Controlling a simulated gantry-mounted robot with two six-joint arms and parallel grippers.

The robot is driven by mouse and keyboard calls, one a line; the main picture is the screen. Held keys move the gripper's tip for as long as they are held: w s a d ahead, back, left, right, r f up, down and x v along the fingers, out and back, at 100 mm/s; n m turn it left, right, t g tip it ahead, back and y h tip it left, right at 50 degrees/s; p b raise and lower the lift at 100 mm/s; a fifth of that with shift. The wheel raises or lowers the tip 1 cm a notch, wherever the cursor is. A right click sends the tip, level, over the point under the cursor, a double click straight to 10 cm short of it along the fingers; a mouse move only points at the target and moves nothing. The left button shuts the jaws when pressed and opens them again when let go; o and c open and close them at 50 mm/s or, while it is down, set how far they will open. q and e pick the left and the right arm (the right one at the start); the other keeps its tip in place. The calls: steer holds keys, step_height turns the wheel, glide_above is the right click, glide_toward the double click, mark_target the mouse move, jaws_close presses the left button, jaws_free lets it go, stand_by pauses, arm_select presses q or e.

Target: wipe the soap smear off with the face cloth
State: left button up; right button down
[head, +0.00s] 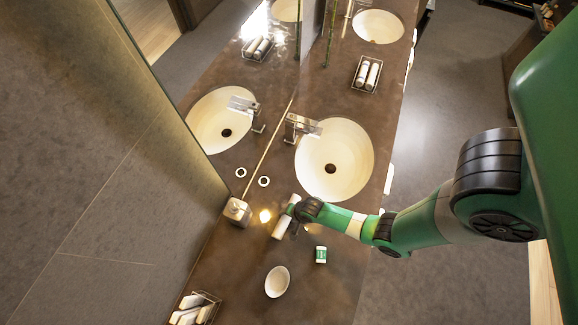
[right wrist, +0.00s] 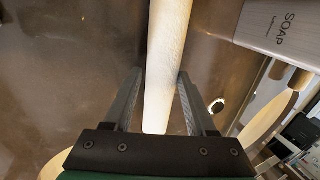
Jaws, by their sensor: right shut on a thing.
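The face cloth (head: 282,225) is a white roll at the near side of the round sink. My right gripper (head: 293,209) is shut on it. In the right wrist view the white cloth (right wrist: 165,60) runs lengthwise between the two dark fingers of the gripper (right wrist: 160,85). I cannot tell whether the cloth touches the counter. A bright spot (head: 265,215) shows on the counter just left of the cloth; I cannot tell whether it is the soap smear or a light reflection. My left gripper is not in view.
A soap dispenser (head: 237,211) stands left of the cloth, against the mirror; its SOAP label (right wrist: 283,30) shows in the wrist view. A white oval dish (head: 277,282), a small green box (head: 320,254) and a wire basket (head: 209,299) are nearer. The sink (head: 345,165) lies beyond.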

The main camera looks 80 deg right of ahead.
step_height(320, 180, up, 7)
steer(key=p, duration=0.6)
steer(key=shift+r, duration=0.1)
steer(key=shift+s, duration=0.1)
